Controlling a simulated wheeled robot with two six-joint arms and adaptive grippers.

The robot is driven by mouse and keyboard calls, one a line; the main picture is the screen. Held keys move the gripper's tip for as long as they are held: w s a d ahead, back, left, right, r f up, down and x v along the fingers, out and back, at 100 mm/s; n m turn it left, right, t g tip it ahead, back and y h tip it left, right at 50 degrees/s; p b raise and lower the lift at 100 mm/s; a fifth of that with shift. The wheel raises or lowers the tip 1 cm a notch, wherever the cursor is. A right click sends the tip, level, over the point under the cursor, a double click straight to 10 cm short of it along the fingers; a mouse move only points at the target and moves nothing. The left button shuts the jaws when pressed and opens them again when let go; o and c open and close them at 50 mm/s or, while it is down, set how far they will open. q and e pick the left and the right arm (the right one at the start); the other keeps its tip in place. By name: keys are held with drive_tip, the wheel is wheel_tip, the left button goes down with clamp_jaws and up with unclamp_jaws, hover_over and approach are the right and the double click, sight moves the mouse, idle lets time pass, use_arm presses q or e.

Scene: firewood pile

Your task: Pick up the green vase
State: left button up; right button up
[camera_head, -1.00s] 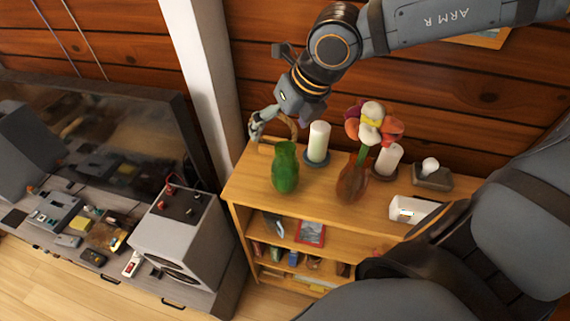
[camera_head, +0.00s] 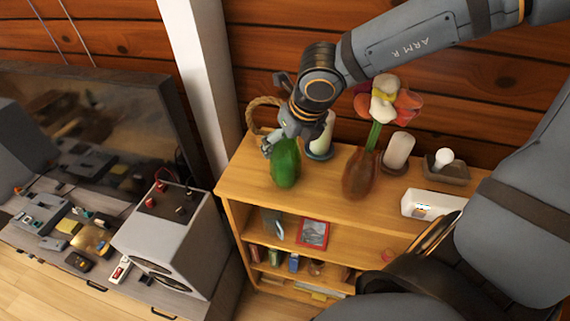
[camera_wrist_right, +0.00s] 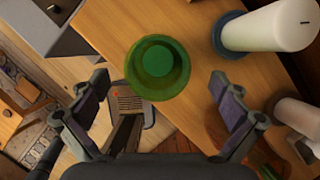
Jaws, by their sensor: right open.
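The green vase (camera_head: 286,165) stands upright at the left part of the wooden shelf top. My right gripper (camera_head: 277,138) is just above and behind it in the head view, partly covering its top. In the right wrist view the vase (camera_wrist_right: 158,68) is seen from above, with its round mouth ahead of the fingertips. The right gripper (camera_wrist_right: 158,98) is open, with one finger on each side and nothing held. I cannot tell its exact height above the rim. My left gripper does not show.
A white candle (camera_head: 322,135) on a dark dish stands close to the right of the vase. A brown vase with flowers (camera_head: 360,172), another candle (camera_head: 398,151) and a white box (camera_head: 430,204) are farther right. A wicker handle (camera_head: 256,112) is behind. A grey speaker (camera_head: 172,238) stands left.

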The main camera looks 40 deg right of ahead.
drive_tip(key=shift+p+x, duration=0.6)
drive_tip(key=shift+x, duration=2.1)
drive_tip(key=shift+s+a, duration=0.15)
drive_tip(key=shift+s, duration=0.15)
drive_tip(key=c, duration=0.5)
drive_tip(key=shift+w, duration=0.1)
drive_tip(key=c, duration=1.5)
